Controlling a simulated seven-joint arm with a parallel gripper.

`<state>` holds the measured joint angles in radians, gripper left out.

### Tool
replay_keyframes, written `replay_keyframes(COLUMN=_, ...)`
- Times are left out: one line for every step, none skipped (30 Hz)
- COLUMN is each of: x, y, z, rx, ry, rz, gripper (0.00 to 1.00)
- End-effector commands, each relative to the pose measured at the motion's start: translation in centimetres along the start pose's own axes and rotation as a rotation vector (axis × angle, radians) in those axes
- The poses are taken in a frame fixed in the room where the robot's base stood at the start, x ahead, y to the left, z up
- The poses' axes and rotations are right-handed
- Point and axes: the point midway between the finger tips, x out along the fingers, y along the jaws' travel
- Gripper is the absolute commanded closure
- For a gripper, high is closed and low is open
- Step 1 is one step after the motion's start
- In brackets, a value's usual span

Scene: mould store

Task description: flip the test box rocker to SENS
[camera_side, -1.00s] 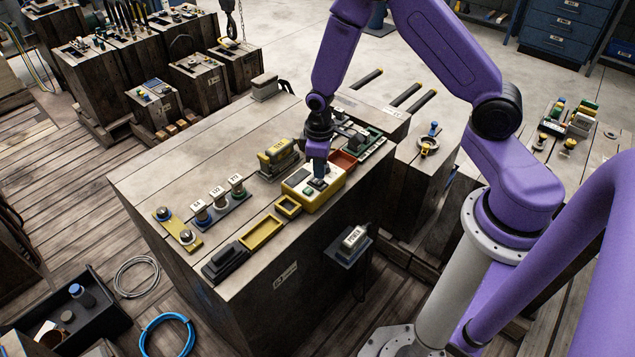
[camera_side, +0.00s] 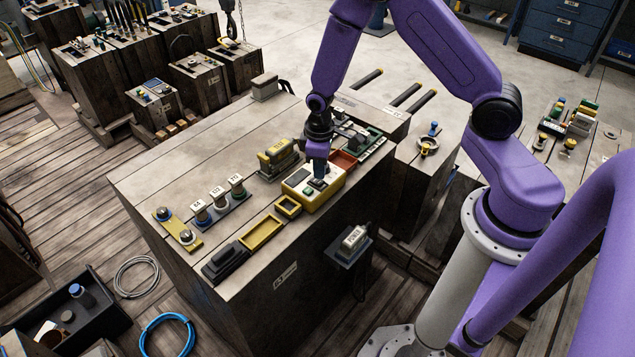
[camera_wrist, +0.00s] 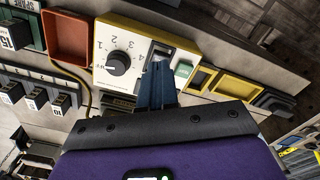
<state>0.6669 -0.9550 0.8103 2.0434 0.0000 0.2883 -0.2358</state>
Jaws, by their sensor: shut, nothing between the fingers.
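The test box (camera_side: 325,197) is a yellow case with a pale top on the near right of the wooden block. In the wrist view the test box (camera_wrist: 124,37) shows a numbered dial (camera_wrist: 118,63), a green button (camera_wrist: 184,69) and a dark recess with a light part, likely the rocker (camera_wrist: 160,50). My gripper (camera_wrist: 158,66) is shut and empty, its tips over or at that recess. In the side view my gripper (camera_side: 318,178) points down onto the box top. The fingers hide part of the rocker, and no SENS label is readable. I cannot tell which way the rocker lies.
A red-brown tray (camera_wrist: 66,38) adjoins the box on one side, and yellow trays (camera_side: 262,232) on the other. A yellow-black unit (camera_side: 278,155) stands close behind. A small shelf with a labelled device (camera_side: 354,238) juts from the block's front.

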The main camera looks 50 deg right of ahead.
Motion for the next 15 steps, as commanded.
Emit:
replay_keyframes(x=0.08, y=0.0, z=-0.01, rx=0.0, ry=0.0, rz=0.0, gripper=1.0)
replay_keyframes(x=0.12, y=0.01, z=-0.02, rx=0.0, ry=0.0, rz=0.0, gripper=1.0)
replay_keyframes(x=0.17, y=0.01, z=-0.02, rx=0.0, ry=0.0, rz=0.0, gripper=1.0)
replay_keyframes(x=0.21, y=0.01, z=-0.03, rx=0.0, ry=0.001, rz=0.0, gripper=1.0)
replay_keyframes(x=0.24, y=0.01, z=-0.03, rx=0.0, ry=0.001, rz=0.0, gripper=1.0)
replay_keyframes(x=0.29, y=0.01, z=-0.04, rx=0.0, ry=0.001, rz=0.0, gripper=1.0)
replay_keyframes(x=0.33, y=0.01, z=-0.04, rx=0.0, ry=0.001, rz=0.0, gripper=1.0)
replay_keyframes(x=0.37, y=0.01, z=-0.04, rx=0.0, ry=0.001, rz=0.0, gripper=1.0)
replay_keyframes(x=0.41, y=0.01, z=-0.04, rx=0.0, ry=0.001, rz=0.0, gripper=1.0)
replay_keyframes(x=0.45, y=0.02, z=-0.05, rx=0.0, ry=0.001, rz=0.0, gripper=1.0)
replay_keyframes(x=0.49, y=0.02, z=-0.04, rx=0.0, ry=0.001, rz=0.0, gripper=1.0)
replay_keyframes(x=0.54, y=0.01, z=-0.04, rx=0.0, ry=0.001, rz=0.0, gripper=1.0)
replay_keyframes(x=0.58, y=0.01, z=-0.04, rx=0.0, ry=0.001, rz=0.0, gripper=1.0)
replay_keyframes(x=0.62, y=0.01, z=-0.04, rx=0.0, ry=0.0, rz=0.0, gripper=1.0)
replay_keyframes(x=0.68, y=0.01, z=-0.03, rx=0.0, ry=0.0, rz=0.0, gripper=1.0)
